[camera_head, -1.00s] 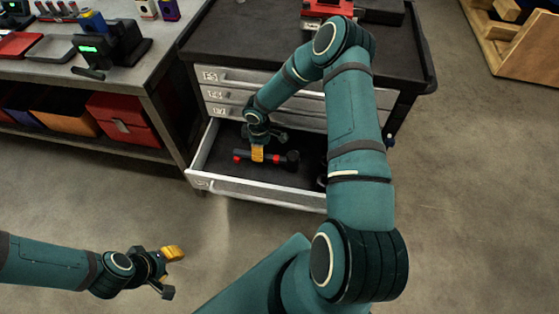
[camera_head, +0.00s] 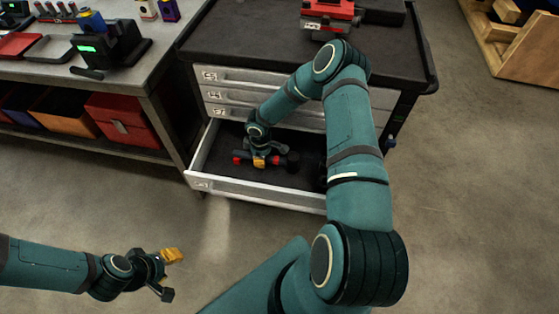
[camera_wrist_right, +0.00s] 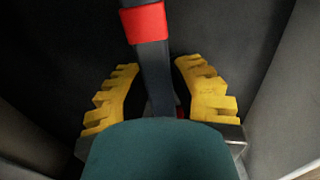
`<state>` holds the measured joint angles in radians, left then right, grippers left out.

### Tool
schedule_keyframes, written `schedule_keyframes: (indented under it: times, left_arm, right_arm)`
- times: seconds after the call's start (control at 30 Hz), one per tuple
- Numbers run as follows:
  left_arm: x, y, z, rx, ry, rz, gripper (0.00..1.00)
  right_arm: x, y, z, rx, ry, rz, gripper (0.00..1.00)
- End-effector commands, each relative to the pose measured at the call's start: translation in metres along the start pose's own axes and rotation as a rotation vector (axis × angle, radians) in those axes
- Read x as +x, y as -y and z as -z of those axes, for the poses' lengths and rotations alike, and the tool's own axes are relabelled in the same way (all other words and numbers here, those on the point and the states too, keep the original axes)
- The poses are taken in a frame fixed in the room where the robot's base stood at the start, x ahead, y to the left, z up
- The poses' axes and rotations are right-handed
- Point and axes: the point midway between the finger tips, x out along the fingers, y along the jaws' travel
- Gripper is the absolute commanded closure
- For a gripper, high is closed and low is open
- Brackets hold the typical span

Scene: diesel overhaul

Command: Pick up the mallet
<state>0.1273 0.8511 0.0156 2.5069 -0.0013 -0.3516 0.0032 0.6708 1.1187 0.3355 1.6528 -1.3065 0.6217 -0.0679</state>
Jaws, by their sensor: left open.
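The mallet (camera_head: 280,159) lies in the open bottom drawer, dark with red bands. Its dark handle with a red band (camera_wrist_right: 144,23) runs between the yellow fingers in the right wrist view. My right gripper (camera_head: 260,161) is down in the drawer over the handle. Its fingers (camera_wrist_right: 160,92) stand apart, one on each side of the handle, with small gaps showing. The lower part of the handle is hidden behind the teal wrist part. My left gripper (camera_head: 171,274) is open and empty over the floor at lower left.
The drawer (camera_head: 240,189) has a pale front wall and side walls close around my right gripper. The cabinet top (camera_head: 240,40) holds a red tool block (camera_head: 328,15). A workbench (camera_head: 135,78) with a red bin (camera_head: 122,122) below stands at left. The floor in front is clear.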

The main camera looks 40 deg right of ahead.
Motion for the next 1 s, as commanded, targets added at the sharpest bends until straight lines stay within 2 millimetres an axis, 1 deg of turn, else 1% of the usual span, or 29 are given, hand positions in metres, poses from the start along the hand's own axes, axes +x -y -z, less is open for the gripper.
schedule_keyframes:
  times: [0.43,0.53,0.67,0.9,1.0]
  left_arm:
    - [0.000,0.000,0.000,0.000,0.000,0.000,0.56]
    - [-0.001,0.000,0.000,0.000,0.000,0.000,0.56]
    - [-0.005,-0.002,0.000,0.000,0.002,0.000,0.56]
    - [-0.014,-0.005,-0.001,-0.001,0.006,0.000,0.56]
    - [-0.016,-0.006,-0.002,-0.001,0.008,0.000,0.56]
  right_arm:
    - [0.000,0.000,0.000,0.000,0.000,0.000,1.00]
    - [-0.004,0.000,0.000,0.000,0.000,0.000,1.00]
    - [-0.022,-0.001,0.000,0.000,0.000,-0.003,1.00]
    - [-0.069,-0.001,0.000,0.000,0.000,-0.004,1.00]
    - [-0.084,-0.001,0.000,-0.002,0.000,-0.003,1.00]
